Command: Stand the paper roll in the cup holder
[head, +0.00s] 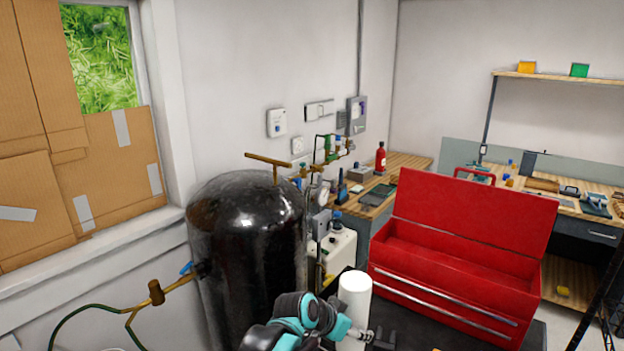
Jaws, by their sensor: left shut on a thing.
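The paper roll (355,292) is a plain white upright cylinder at the bottom centre of the head view. My left gripper (362,334) comes in from the lower left and is shut on the roll, low on its visible length. The roll's lower end is hidden by the gripper and cut off by the frame's bottom edge. I cannot make out the cup holder in this view. My right gripper is not in view.
A large black tank (248,250) with brass pipes stands close on the left. An open red toolbox (455,265) sits right of the roll on a dark surface. Wooden workbenches (408,165) with tools and a red bottle (381,157) stand behind.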

